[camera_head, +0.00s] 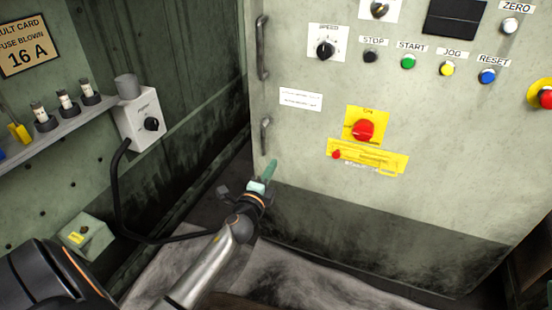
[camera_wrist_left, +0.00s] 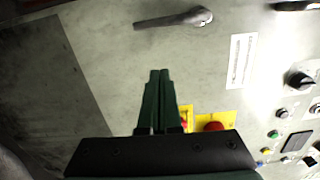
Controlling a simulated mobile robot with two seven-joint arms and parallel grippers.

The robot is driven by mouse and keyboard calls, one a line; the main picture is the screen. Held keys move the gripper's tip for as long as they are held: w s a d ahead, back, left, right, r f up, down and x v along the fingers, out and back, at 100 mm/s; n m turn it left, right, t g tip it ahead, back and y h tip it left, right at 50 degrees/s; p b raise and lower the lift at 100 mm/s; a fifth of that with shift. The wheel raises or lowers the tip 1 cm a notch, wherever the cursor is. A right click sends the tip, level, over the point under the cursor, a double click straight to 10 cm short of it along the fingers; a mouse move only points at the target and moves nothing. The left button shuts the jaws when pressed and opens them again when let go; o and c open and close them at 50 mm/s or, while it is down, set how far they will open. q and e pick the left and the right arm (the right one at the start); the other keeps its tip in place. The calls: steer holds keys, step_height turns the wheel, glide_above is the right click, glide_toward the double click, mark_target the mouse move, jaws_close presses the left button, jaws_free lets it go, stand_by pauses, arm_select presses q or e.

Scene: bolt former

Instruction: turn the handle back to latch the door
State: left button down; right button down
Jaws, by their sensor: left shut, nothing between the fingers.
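The pale grey door (camera_head: 300,150) carries a small dark metal lever handle (camera_head: 264,138) near its left edge. The lever hangs down from its pivot in the head view. In the left wrist view the handle (camera_wrist_left: 172,20) lies across the top, with its pivot at the right end and its lever pointing left. My left gripper (camera_head: 270,170) is just below the lever's lower end in the head view. Its green fingers (camera_wrist_left: 159,75) are shut together and empty, and apart from the handle in the wrist view. My right gripper is in neither view.
A longer pull handle (camera_head: 262,48) sits above on the same door edge. A red button on a yellow plate (camera_head: 365,127) and a yellow strip (camera_head: 368,158) are to the right. A grey switch box (camera_head: 140,118) with a black cable (camera_head: 118,190) is on the left wall.

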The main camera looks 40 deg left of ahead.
arm_select(q)
steer(key=v, duration=0.6)
steer(key=shift+w+r, duration=0.1)
stand_by(0.3)
